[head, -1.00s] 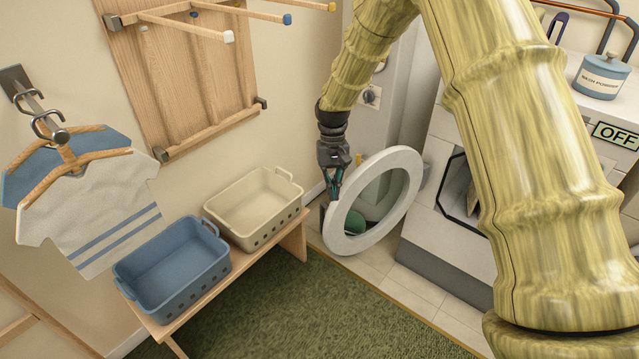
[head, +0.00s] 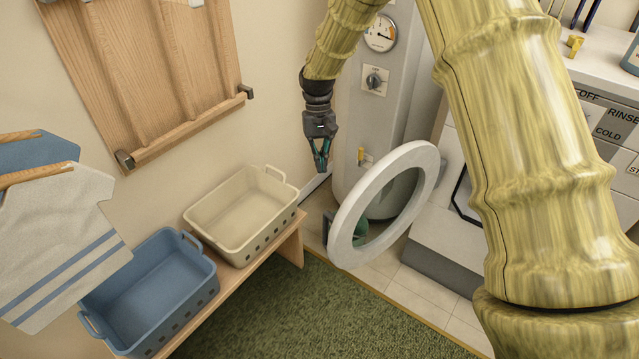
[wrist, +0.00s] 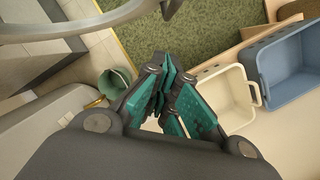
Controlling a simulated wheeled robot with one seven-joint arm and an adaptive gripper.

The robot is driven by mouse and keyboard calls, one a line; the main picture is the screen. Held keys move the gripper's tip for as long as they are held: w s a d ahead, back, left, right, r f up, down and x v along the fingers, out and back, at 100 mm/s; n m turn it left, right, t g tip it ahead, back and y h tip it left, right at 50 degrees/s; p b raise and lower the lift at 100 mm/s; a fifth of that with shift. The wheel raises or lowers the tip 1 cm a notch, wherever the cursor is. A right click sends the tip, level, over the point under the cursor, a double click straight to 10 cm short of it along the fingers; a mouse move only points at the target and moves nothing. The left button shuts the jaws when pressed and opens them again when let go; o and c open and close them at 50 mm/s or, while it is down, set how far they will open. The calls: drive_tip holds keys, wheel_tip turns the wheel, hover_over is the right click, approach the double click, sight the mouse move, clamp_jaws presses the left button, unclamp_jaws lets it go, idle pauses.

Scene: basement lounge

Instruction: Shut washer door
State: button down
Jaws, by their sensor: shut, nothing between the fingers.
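The washer door (head: 350,210) is a white ring with a round opening, and it stands swung open in the head view, out to the left of the white washer (head: 455,240). A small dark handle shows at its left edge. Part of the door ring also shows at the top left of the wrist view (wrist: 75,28). My gripper (head: 321,168) points down, to the upper left of the door and apart from it in the picture. In the wrist view its teal-padded fingers (wrist: 165,108) are together and hold nothing. My own arm hides much of the washer's front.
A cream basket (head: 215,235) and a blue basket (head: 130,315) sit on a low wooden bench (head: 292,245) to the left. A green bucket (wrist: 115,85) stands on the tiles near the door. A grey-white boiler with a gauge (head: 380,35) is behind. Green carpet is clear in front.

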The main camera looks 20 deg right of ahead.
drive_tip(key=s+a+f+p, duration=0.1)
drive_tip(key=s+f, duration=0.5)
drive_tip(key=f, duration=0.2)
drive_tip(key=shift+s, duration=0.25)
idle(0.5)
